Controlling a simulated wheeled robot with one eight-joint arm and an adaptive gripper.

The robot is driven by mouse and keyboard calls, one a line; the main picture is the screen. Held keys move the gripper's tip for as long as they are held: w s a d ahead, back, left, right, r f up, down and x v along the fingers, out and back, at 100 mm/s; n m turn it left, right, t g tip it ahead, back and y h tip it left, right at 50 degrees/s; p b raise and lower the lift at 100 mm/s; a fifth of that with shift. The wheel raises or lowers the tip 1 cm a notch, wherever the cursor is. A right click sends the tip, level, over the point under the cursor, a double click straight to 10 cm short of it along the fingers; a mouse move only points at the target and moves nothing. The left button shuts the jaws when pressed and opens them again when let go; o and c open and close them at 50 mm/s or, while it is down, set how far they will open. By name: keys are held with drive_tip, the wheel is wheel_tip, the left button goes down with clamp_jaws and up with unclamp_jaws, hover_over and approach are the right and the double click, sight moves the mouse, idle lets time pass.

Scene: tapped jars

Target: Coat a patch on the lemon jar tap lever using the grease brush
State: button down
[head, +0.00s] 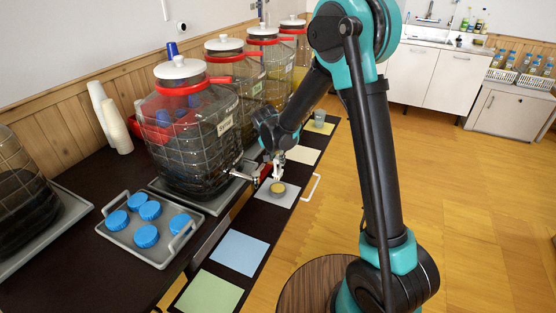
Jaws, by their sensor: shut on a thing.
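My gripper (279,163) points down over the mat strip, just right of the nearest full jar's tap (240,174). It is shut on a small thin thing, taken to be the grease brush (277,177), though its shape is barely visible. Just below is a small round pot with a yellowish top (278,188) on a pale square. The nearest jar (190,140) is dark, with a red collar and white lid. A jar further back (299,78) looks yellow inside. The labels are too small to read, so I cannot tell which is the lemon jar.
A grey tray with blue lids (118,235) and stacked white cups (108,118) stand on the dark counter. A dark jar (25,185) is at the left edge. Blue (239,253) and green (209,294) squares lie clear in front. A grey cup (319,117) stands further back.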

sight(278, 172)
drive_tip(key=shift+f, duration=2.95)
drive_tip(key=shift+f, duration=0.5)
drive_tip(key=shift+r, duration=3.5)
